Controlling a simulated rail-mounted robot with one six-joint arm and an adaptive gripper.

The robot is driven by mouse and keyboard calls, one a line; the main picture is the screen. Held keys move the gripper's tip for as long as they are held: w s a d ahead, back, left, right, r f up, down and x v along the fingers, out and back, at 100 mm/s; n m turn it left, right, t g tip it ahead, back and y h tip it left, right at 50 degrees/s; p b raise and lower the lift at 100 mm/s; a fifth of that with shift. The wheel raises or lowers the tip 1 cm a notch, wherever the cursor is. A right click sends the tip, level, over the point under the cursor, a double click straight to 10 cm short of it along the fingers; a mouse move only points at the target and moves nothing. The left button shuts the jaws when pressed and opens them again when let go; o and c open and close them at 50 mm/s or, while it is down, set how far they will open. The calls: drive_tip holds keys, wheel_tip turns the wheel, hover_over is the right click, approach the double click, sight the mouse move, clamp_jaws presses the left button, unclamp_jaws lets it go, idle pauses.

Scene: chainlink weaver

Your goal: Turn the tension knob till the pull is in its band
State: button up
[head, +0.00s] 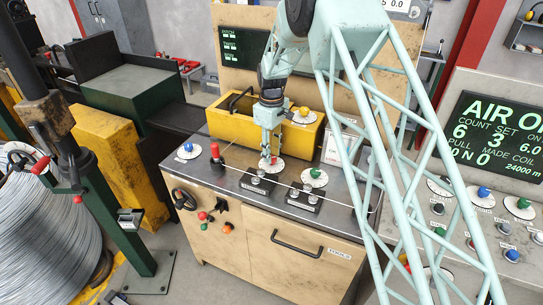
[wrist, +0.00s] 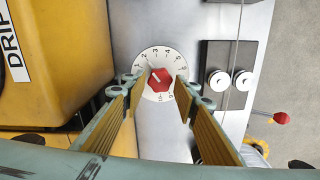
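A red knob (wrist: 161,79) sits on a white numbered dial (wrist: 155,54) on the steel top. Its white pointer line slants up and left in the wrist view, roughly towards the low numbers. My gripper (wrist: 164,83) is open, with one finger on each side of the knob; I cannot tell if either finger touches it. In the head view my gripper (head: 268,152) points down over this red-knobbed dial (head: 276,164). No label naming it as the tension knob is readable. The display board (head: 489,137) at right shows a PULL line, whose value I cannot read surely.
Similar dials with a blue knob (head: 187,148) and a green knob (head: 315,173) flank it. A yellow box (head: 237,128) stands behind. A wire passes over two small roller blocks (head: 304,197). A red-topped post (head: 215,152) stands at left.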

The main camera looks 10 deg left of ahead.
sight(273, 158)
wheel_tip(273, 158, up, 11)
idle(0.6)
drive_tip(key=shift+f, duration=0.1)
drive_tip(key=s+d+r+m+t+b, duration=0.1)
drive_tip(key=s+d+r+m, duration=0.1)
drive_tip(key=s+d+r, duration=0.4)
drive_tip(key=s+d+r+m+b, duration=0.1)
drive_tip(key=s+d+r, duration=0.1)
drive_tip(key=d+r, duration=0.7)
drive_tip(key=s+d+r+m+b, duration=0.2)
drive_tip(key=s+d+r+m, duration=0.2)
drive_tip(key=s+d+r, duration=0.8)
drive_tip(key=s+d+r+m+t+b, duration=0.1)
drive_tip(key=s+d+m, duration=0.1)
drive_tip(key=s+d, duration=0.5)
drive_tip(key=s+d+m+t, duration=0.1)
drive_tip(key=s+d, duration=0.1)
drive_tip(key=s, duration=0.9)
drive_tip(key=s+d+f+m+b, duration=0.1)
drive_tip(key=s+d+f+m, duration=0.1)
drive_tip(key=s, duration=0.8)
drive_tip(key=s+d+f+m+t+b, duration=0.1)
drive_tip(key=s+d+f+m, duration=0.1)
drive_tip(key=s, duration=0.8)
drive_tip(key=shift+d+f, duration=0.85)
drive_tip(key=shift+d, duration=0.2)
